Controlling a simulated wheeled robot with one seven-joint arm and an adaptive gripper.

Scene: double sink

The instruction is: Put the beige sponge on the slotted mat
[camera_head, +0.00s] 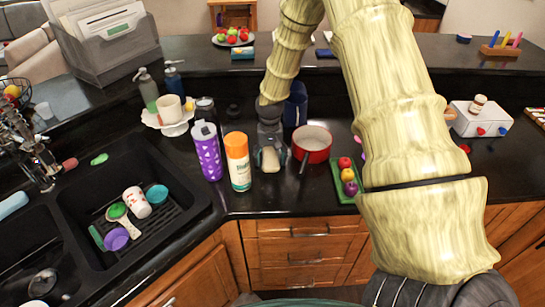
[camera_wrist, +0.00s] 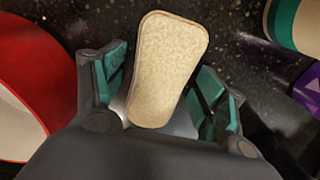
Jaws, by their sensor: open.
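The beige sponge (camera_wrist: 167,70) is between the two teal-padded fingers of my gripper (camera_wrist: 160,82) in the wrist view. The fingers are apart, with a narrow gap visible on each side near the sponge. In the head view my gripper (camera_head: 270,160) points down at the dark counter, with the sponge (camera_head: 270,161) showing small between its fingers. Whether the sponge touches the counter is hard to tell. A dark slotted mat (camera_head: 166,220) lies in the sink basin at the left, partly covered by dishes.
An orange-capped bottle (camera_head: 238,165) and purple tumbler (camera_head: 207,152) stand left of my gripper. A red pot (camera_head: 312,144) is close on the right, then a green tray (camera_head: 340,190) of fruit. A white cup (camera_head: 137,202) and purple bowl (camera_head: 116,239) occupy the sink.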

